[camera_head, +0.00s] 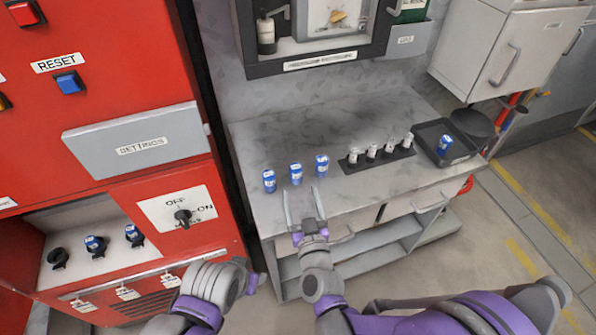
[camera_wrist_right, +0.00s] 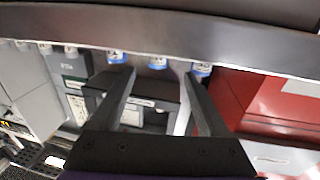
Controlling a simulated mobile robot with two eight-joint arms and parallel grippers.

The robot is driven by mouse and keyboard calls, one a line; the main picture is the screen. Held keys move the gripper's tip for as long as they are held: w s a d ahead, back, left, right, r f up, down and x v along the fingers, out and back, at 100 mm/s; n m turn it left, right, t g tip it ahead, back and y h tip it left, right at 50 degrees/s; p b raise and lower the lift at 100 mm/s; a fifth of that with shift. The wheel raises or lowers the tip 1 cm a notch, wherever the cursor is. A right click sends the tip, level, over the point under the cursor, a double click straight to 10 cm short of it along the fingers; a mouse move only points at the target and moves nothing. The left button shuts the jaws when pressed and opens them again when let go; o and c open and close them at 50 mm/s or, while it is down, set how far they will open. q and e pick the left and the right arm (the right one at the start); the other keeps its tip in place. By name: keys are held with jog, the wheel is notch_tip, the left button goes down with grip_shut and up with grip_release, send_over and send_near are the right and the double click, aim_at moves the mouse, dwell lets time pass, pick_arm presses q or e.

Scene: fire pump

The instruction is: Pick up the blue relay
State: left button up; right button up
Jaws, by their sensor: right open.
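Three blue relays stand in a row on the grey bench: left (camera_head: 269,180), middle (camera_head: 296,173) and right (camera_head: 321,165). Another blue relay (camera_head: 444,146) is in the black tray (camera_head: 427,131). Two more blue relays (camera_head: 95,245) (camera_head: 133,234) sit on black sockets in the red cabinet. My right gripper (camera_head: 303,190) is open and empty at the bench's front edge, short of the row. In the right wrist view, the middle relay (camera_wrist_right: 158,62) shows between the fingertips, with a relay on either side.
A black rack (camera_head: 379,160) with several white-topped pieces stands right of the row. The red cabinet (camera_head: 100,100) closes off the left side. The bench (camera_head: 250,150) is clear behind the row.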

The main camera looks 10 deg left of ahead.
aim_at(297, 177)
jog(key=x, duration=0.7)
jog(key=shift+d+f+p, duration=0.15)
jog(key=shift+f+p, duration=0.15)
jog(key=shift+f, duration=0.05)
grip_shut()
